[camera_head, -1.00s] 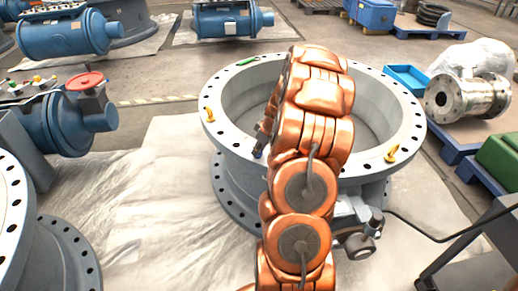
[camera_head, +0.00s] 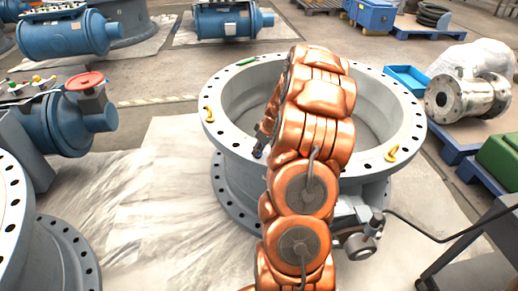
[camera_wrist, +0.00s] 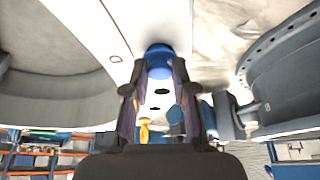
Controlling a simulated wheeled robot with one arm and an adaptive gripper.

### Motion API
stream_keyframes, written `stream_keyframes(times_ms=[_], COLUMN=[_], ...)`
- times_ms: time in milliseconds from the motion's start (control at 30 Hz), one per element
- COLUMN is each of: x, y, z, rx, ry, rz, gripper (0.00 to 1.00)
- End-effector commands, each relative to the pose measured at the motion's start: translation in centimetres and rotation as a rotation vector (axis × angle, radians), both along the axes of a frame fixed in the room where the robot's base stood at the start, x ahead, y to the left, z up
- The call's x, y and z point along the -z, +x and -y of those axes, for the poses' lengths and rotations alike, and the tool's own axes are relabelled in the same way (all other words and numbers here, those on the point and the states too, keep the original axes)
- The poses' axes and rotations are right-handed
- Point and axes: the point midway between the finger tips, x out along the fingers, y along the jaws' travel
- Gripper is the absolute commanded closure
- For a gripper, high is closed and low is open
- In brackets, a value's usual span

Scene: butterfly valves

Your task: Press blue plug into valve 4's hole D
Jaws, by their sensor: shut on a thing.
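The large grey valve (camera_head: 222,140) stands upright in the middle of the head view, with a ring of holes around its top flange. My gripper (camera_wrist: 160,75) is shut on the blue plug (camera_wrist: 159,62), which shows between the fingertips in the wrist view. The plug is at the flange (camera_wrist: 125,62), and how deep it sits in a hole is hidden. I cannot read any valve number or hole letter.
Yellow fittings stand on the flange at left (camera_head: 208,115) and right (camera_head: 391,154), and a green one (camera_head: 247,61) at the back. Another grey flange (camera_head: 15,215) is at the lower left. A black cable (camera_head: 440,235) runs at the right.

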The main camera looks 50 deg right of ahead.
Motion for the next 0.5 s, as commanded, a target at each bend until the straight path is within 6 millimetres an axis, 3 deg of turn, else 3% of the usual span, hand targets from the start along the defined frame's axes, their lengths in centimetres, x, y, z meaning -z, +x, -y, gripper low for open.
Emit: stream_keyframes(times_ms=[300, 333, 500], x=[1.02, 0.92, 0.89], y=[-0.04, -0.05, -0.05], z=[-0.12, -0.12, -0.11], rx=[-0.002, -0.002, -0.001], ry=[0.003, 0.003, 0.002], rz=[-0.002, -0.002, -0.002], gripper=[0.91, 0.71, 0.53])
